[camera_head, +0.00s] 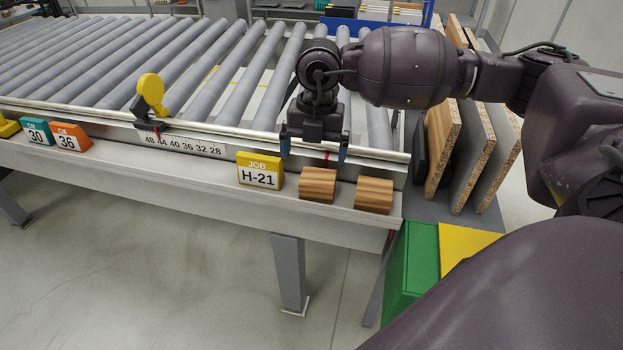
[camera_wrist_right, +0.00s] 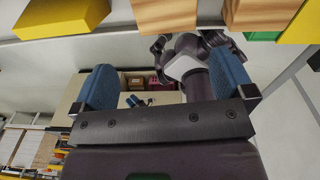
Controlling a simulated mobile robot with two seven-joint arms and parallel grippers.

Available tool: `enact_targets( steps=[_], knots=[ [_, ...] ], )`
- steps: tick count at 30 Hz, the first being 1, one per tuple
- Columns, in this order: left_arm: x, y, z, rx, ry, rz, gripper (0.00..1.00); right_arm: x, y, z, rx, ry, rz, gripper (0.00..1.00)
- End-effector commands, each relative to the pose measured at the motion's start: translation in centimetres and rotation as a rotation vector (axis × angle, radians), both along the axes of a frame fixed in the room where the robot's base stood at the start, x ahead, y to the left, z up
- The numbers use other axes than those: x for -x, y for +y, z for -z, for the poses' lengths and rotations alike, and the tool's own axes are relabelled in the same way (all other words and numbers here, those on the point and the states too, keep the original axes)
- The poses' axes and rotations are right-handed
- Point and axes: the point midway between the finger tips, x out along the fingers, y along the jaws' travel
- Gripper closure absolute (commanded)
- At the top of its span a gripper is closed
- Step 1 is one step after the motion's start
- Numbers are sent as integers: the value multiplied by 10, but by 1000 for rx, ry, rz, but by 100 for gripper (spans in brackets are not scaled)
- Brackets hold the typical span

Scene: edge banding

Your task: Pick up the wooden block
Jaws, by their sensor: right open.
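Two wooden blocks stand on the conveyor's front ledge: a left wooden block (camera_head: 318,185) and a right wooden block (camera_head: 374,195). Which one the task means cannot be told. Wooden blocks also show at the top of the right wrist view, one near the middle (camera_wrist_right: 168,14) and one to the right (camera_wrist_right: 262,13). My right gripper (camera_head: 315,153) is open and empty, with blue fingertips. It hangs above and behind the left block, over the rail edge, apart from both blocks. In the right wrist view its blue fingers (camera_wrist_right: 172,88) are wide apart. My left gripper is not in view.
A yellow sign reading JOB H-21 (camera_head: 260,171) stands just left of the left block. Grey rollers (camera_head: 232,72) lie behind the ledge. Boards (camera_head: 462,150) lean upright at the right, and a green bin (camera_head: 412,262) stands below the ledge's right end.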

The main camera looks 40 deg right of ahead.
Motion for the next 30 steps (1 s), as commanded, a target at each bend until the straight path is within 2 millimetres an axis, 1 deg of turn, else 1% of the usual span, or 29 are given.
enact_targets(
  steps=[1,3,5,8,15,23,26,30],
  knots=[
    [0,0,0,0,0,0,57,-2,-8,-5,38,-9,17,0],
    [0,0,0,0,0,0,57,-4,-13,-7,67,-18,33,0],
    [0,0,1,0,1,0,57,-5,-15,-5,77,-19,38,0],
    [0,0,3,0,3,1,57,-5,-15,4,78,-19,40,0],
    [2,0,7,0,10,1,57,-5,-15,39,75,-15,38,0],
    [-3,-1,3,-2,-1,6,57,-5,-15,55,74,-18,38,0],
    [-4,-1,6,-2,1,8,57,-5,-16,67,74,-16,38,0],
    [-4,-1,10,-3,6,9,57,-5,-17,87,73,-15,37,0]
  ],
)
